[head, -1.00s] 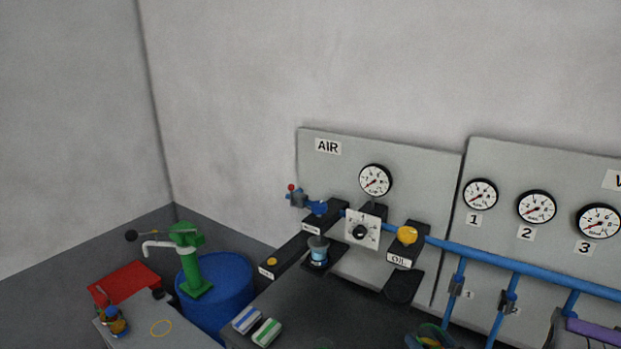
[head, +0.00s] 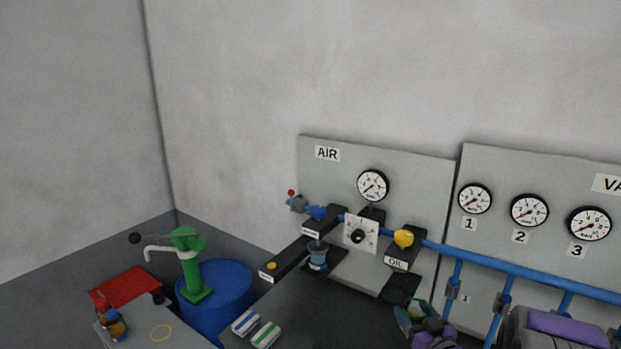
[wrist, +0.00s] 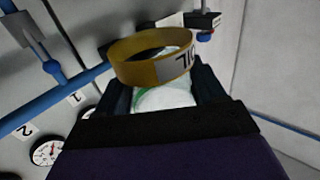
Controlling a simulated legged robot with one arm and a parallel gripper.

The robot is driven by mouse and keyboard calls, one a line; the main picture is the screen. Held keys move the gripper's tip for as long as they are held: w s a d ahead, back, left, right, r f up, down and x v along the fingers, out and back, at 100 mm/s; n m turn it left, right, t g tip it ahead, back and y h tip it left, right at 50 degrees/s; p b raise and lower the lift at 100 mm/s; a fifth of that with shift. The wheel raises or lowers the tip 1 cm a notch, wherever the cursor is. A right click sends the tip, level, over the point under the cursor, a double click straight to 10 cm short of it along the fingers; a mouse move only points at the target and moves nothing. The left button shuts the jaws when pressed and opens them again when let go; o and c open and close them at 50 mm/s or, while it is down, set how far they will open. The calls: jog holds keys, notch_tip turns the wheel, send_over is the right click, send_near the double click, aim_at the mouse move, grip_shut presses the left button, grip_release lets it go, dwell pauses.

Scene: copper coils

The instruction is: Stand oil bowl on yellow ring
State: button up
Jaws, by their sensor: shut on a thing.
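The oil bowl (wrist: 155,62) is in my gripper. In the wrist view it has a wide yellow band with part of a dark label, and a whitish body with some green lies between the fingers. In the head view the bowl (head: 411,313) shows small at the lower right, partly hidden by my gripper (head: 420,326). In the wrist view my gripper (wrist: 165,92) is shut on it, one finger on each side. The thin yellow ring (head: 161,332) lies flat on the grey bench top at the lower left, well away from my gripper, with nothing on it.
A blue drum (head: 222,292) with a green pump (head: 195,265) stands behind the bench. A dark table (head: 315,312) with two striped blocks (head: 265,335) lies between. The OIL holder (head: 398,262) and blue pipe (head: 465,255) are near my gripper.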

jog(key=w+a+r+m+h+b, duration=0.2)
jog(key=w+a+r+m+h, duration=0.15)
jog(key=w+a+r, duration=0.8)
jog(key=s+f, duration=0.4)
jog(key=f, duration=0.3)
jog(key=s+a+f, duration=0.1)
jog(key=s+f, duration=0.4)
jog(key=f, duration=0.3)
jog(key=shift+a+n, duration=0.25)
jog(key=shift+n, duration=0.2)
jog(key=shift+f+h, duration=0.15)
jog(key=shift+h, duration=0.1)
